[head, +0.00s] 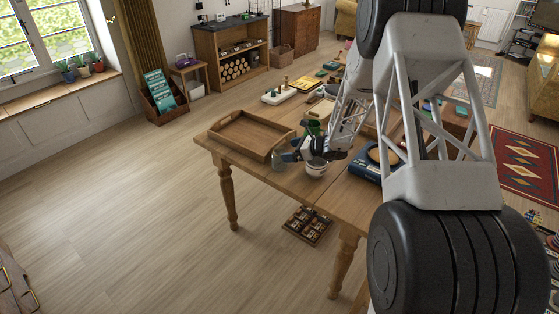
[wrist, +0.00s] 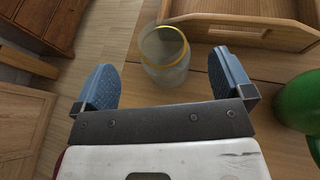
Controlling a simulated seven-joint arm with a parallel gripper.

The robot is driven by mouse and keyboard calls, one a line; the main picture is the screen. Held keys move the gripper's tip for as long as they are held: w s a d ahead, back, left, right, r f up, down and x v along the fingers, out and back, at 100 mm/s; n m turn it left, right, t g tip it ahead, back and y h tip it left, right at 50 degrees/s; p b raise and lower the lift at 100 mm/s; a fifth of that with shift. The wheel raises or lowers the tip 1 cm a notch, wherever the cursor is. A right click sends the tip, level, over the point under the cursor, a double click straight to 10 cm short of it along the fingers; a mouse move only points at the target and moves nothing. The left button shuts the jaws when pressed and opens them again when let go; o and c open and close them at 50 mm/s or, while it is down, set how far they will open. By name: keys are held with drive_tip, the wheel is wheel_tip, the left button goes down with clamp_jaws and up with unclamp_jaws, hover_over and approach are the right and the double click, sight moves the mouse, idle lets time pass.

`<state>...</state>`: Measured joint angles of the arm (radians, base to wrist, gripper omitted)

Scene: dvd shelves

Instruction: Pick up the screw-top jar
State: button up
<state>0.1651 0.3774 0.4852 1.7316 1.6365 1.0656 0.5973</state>
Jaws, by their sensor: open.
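The screw-top jar (wrist: 166,60) is clear glass with a yellow ring around its upper end. In the wrist view it stands on the wooden table, near the table's edge, ahead of my gripper (wrist: 165,82). The two blue fingers are wide apart, one on each side of the jar's line, with gaps to it and nothing held. The jar's near part reaches between the fingertips. In the head view my gripper (head: 291,150) is low over the table's near end, and the jar (head: 277,158) shows small and unclear beside the fingers.
A wooden tray (head: 228,137) lies close beyond the jar. A green mug-like object (wrist: 297,102) is close to the right finger in the wrist view. A blue box (head: 366,168) and several other items sit farther along the table. Floor lies past the edge.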

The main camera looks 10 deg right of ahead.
sight(279, 151)
drive_tip(key=shift+w+a, duration=0.15)
drive_tip(key=shift+a, duration=0.05)
drive_tip(key=shift+f, duration=0.1)
drive_tip(key=shift+x, duration=2.6)
drive_tip(key=shift+w, duration=0.1)
drive_tip(key=shift+c, duration=0.4)
drive_tip(key=c, duration=1)
